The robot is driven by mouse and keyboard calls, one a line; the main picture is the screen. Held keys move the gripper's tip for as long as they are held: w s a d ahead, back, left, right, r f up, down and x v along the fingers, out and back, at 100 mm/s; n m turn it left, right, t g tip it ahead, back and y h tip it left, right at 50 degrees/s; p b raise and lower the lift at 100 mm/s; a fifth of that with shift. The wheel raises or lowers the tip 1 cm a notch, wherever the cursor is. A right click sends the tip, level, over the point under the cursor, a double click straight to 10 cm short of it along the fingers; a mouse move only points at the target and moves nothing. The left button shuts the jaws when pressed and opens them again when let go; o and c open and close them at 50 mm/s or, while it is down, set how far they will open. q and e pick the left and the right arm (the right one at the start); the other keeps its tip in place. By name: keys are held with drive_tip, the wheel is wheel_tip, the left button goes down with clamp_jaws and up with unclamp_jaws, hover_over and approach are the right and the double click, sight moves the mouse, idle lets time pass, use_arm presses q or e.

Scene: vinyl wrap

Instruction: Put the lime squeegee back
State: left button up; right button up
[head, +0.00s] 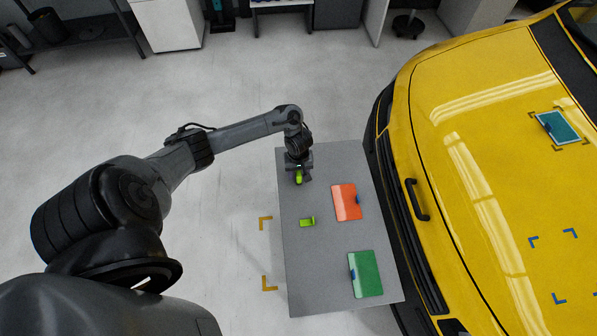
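My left gripper (299,178) reaches over the far left part of the grey table (325,285), pointing down. A small lime squeegee (298,176) shows between its fingers, which look shut on it. The gripper partly covers it, and I cannot tell whether it touches the table top. A second small lime piece (307,222) with a darker inner part lies on the table nearer to me, apart from the gripper. My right gripper is out of the picture.
A teal sheet (559,127) lies on the hood within corner marks.

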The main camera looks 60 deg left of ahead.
use_arm(q)
drive_tip(key=shift+r, duration=0.3)
wheel_tip(320, 180, up, 11)
drive_tip(key=p, duration=0.6)
drive_tip(key=d+m+t, duration=0.5)
drive_tip(key=d+m, duration=0.6)
drive_tip(key=d, duration=1.3)
drive_tip(key=s+r+m+g, duration=0.1)
drive_tip(key=s+r+m, duration=0.3)
drive_tip(key=s+r, duration=0.6)
drive_tip(key=s+d, duration=0.1)
drive_tip(key=s, duration=0.2)
drive_tip(key=shift+r+m, duration=0.15)
drive_tip(key=shift+m, duration=0.15)
drive_tip(key=shift+w, duration=0.1)
